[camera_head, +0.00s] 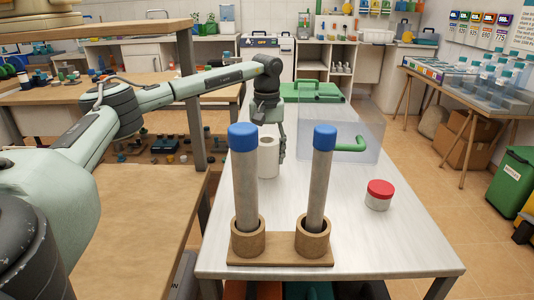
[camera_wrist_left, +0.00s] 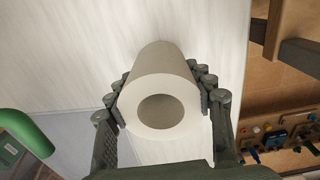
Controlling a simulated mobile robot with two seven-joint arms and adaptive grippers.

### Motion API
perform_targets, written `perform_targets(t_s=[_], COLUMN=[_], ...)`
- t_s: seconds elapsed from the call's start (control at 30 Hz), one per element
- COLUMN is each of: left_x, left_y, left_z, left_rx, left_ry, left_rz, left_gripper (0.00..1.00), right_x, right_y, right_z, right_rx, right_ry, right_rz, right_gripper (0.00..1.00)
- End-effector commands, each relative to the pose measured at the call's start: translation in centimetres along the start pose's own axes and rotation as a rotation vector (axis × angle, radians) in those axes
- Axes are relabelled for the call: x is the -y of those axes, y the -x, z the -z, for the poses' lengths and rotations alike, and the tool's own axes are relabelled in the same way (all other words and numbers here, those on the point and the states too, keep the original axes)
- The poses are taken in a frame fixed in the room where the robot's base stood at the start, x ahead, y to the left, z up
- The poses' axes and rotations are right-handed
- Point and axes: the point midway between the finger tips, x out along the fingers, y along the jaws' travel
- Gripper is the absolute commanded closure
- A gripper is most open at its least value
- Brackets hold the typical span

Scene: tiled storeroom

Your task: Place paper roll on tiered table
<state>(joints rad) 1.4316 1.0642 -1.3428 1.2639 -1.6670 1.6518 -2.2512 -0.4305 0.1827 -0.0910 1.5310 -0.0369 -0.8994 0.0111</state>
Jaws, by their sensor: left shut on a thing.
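The white paper roll (camera_head: 268,160) stands upright on the white table (camera_head: 400,245). My left gripper (camera_head: 279,150) is shut on the roll, its fingers on either side of it. In the left wrist view, the roll (camera_wrist_left: 158,105) sits between the two fingers of my left gripper (camera_wrist_left: 161,88), with its hollow end facing the camera. The tiered table (camera_head: 140,215) is at the left, with a wooden lower surface and a raised upper shelf (camera_head: 110,33) on dark posts. My right gripper is not in view.
Two blue-capped tubes (camera_head: 243,180) stand in a wooden holder (camera_head: 280,251) in front of the roll. A clear box (camera_head: 350,130) with a green handle is just beyond it, and a red-lidded jar (camera_head: 378,195) is to the right. The tiered table's lower surface has free room.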

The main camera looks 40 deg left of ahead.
Motion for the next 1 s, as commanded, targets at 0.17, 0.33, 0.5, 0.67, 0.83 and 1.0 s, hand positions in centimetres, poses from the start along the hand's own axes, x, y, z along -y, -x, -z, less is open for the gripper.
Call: perform_targets(t_s=[0.17,0.33,0.5,0.67,0.83,1.0], left_x=[0.0,-0.1,-0.1,-0.1,-0.1,-0.2], left_y=[-0.1,-0.2,-0.1,-0.1,1.2,4.6], left_z=[0.0,0.0,0.0,0.0,0.0,0.0], left_rx=[0.000,0.000,0.000,0.000,-0.002,-0.003], left_ry=[0.000,-0.001,-0.001,-0.001,-0.001,-0.002], left_rz=[-0.001,-0.001,-0.001,-0.001,-0.003,-0.005], left_gripper=[0.79,0.32,0.26,0.26,0.26,0.26], right_x=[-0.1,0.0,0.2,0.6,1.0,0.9], right_y=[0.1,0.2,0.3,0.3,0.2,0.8], right_z=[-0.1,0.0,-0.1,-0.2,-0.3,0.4], right_rx=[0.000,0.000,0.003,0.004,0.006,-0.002], right_ry=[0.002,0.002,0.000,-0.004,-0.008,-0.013], right_rz=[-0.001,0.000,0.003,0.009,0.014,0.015], right_gripper=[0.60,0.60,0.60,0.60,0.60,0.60])
